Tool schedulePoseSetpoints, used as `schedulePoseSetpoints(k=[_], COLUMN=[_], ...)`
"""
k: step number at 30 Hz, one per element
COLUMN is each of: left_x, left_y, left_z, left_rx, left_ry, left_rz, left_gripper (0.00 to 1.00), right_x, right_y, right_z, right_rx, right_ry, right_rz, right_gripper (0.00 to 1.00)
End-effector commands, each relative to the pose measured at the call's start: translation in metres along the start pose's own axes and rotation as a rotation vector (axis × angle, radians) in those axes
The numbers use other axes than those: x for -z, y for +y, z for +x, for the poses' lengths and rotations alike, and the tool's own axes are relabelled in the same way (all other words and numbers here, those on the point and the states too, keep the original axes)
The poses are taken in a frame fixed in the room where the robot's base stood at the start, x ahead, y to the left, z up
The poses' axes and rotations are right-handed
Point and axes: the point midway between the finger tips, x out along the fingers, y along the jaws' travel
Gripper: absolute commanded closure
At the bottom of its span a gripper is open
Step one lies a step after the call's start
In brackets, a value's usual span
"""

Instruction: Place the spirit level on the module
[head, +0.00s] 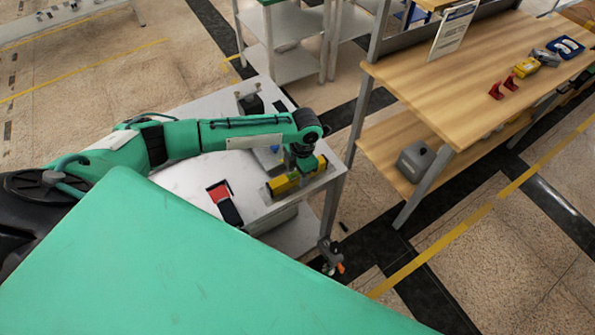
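The yellow spirit level (284,185) is at the right front corner of the grey metal table, with its long side running up to the right. My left gripper (304,164) points down right over its middle. The wrist hides the fingertips, so I cannot tell whether they are shut on the level or only close to it. I also cannot tell whether the level touches the tabletop. A grey and blue object (268,156) lies just behind the level, partly covered by my arm; I cannot tell if it is the module.
A black and red object (225,203) lies on the grey table (185,182), left of the level. A dark object with an orange tip (332,257) is below the table's corner. A wooden workbench (450,75) stands at right, with red, yellow and blue items. Floor separates the tables.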

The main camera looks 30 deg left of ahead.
Motion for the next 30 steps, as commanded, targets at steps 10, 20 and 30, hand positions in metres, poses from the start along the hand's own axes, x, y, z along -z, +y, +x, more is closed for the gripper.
schedulePoseSetpoints(k=[10, 20, 30], left_x=[0.001, -0.001, 0.000], left_y=[0.000, 0.001, 0.000], left_z=[-0.005, -0.060, -0.116], left_rx=[0.000, -0.002, 0.000], left_ry=[0.000, -0.005, -0.002], left_rz=[0.000, 0.000, 0.000], left_gripper=[0.50, 0.50, 0.50], right_x=[0.000, -0.001, -0.002], right_y=[-0.002, -0.004, -0.004], right_z=[-0.002, 0.018, 0.030], right_rx=[0.002, 0.004, 0.003], right_ry=[0.000, 0.001, 0.000], right_rz=[0.001, 0.002, 0.002], right_gripper=[0.48, 0.48, 0.48])
